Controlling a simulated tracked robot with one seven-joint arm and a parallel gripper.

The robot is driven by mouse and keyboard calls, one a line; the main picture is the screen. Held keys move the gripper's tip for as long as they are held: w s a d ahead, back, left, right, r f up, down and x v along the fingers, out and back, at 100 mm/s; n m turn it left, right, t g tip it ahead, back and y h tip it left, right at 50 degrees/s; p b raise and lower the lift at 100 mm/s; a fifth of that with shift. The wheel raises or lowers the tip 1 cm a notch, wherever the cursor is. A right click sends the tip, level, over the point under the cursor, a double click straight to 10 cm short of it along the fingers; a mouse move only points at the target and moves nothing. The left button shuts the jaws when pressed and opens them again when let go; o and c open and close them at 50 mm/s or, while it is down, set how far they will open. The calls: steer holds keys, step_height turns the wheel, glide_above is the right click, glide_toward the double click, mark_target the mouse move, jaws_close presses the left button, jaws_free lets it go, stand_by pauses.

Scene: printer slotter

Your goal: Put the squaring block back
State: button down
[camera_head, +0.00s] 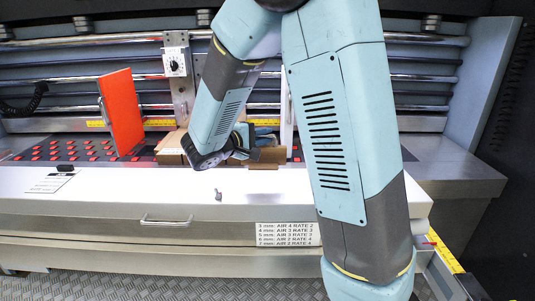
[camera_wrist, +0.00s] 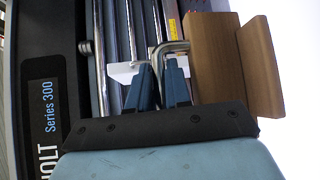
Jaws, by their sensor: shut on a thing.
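My gripper (camera_head: 268,141) reaches low over the machine's bed, facing right. In the wrist view, its blue fingers (camera_wrist: 160,86) are shut around a bent metal handle (camera_wrist: 170,47).
A red-orange upright panel (camera_head: 121,110) with a handle stands left on the bed. Rails (camera_head: 75,79) run behind. The white front ledge (camera_head: 110,183) is mostly clear.

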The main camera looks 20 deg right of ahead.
mark_target(271, 157)
steer(key=f, duration=0.2)
steer(key=w+d+f, duration=0.1)
steer(key=f, duration=0.1)
steer(key=w+d+f, duration=0.1)
steer(key=f, duration=0.1)
steer(key=shift+w+d+f, duration=0.1)
steer(key=shift+d+f, duration=0.05)
steer(key=shift+f, duration=0.25)
steer(key=c, duration=1.1)
jaws_free()
steer(key=shift+o, duration=0.2)
